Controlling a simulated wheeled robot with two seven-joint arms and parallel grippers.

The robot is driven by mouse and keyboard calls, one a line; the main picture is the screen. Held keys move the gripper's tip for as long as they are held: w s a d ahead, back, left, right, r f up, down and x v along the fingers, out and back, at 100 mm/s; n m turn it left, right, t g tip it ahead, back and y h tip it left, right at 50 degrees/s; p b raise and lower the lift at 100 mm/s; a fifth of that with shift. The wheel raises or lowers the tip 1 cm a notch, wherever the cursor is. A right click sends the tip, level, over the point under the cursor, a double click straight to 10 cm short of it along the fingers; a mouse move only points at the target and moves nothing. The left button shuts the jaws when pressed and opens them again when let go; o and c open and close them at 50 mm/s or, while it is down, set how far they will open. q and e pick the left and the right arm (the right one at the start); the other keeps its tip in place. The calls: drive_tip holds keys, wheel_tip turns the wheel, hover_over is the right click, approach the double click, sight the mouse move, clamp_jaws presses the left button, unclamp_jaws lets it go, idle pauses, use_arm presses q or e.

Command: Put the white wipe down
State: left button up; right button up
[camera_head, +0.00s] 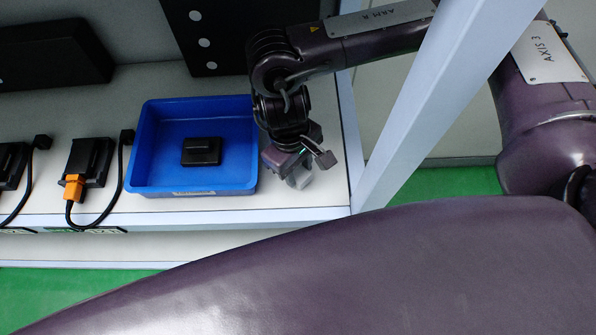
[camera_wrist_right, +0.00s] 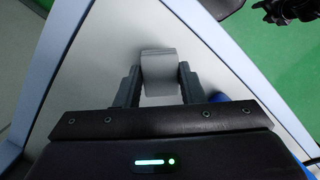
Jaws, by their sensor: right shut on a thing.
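My right gripper (camera_head: 312,170) is over the right end of the white shelf, just right of the blue tray (camera_head: 190,192). It is shut on the white wipe (camera_head: 301,179), a small pale block that looks grey in the wrist view (camera_wrist_right: 159,72). In the wrist view both fingers (camera_wrist_right: 158,86) press on its sides, with the shelf surface behind it. I cannot tell whether the wipe touches the shelf. My left gripper is not in view.
The tray holds a black box (camera_head: 201,151). Left of it a black device (camera_head: 88,160) with an orange plug (camera_head: 74,187) and cable sits on the shelf. A white frame post (camera_head: 425,100) stands close right of my gripper. Bare shelf lies around the wipe.

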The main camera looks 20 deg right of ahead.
sight(297, 171)
drive_tip(key=shift+f, duration=1.4)
drive_tip(key=shift+f, duration=0.15)
drive_tip(key=o, duration=1)
drive_tip(key=shift+c, duration=0.2)
wheel_tip(297, 171, up, 12)
drive_tip(key=w, duration=0.1)
drive_tip(key=shift+w+a+b, duration=0.25)
drive_tip(key=shift+a+b, duration=0.2)
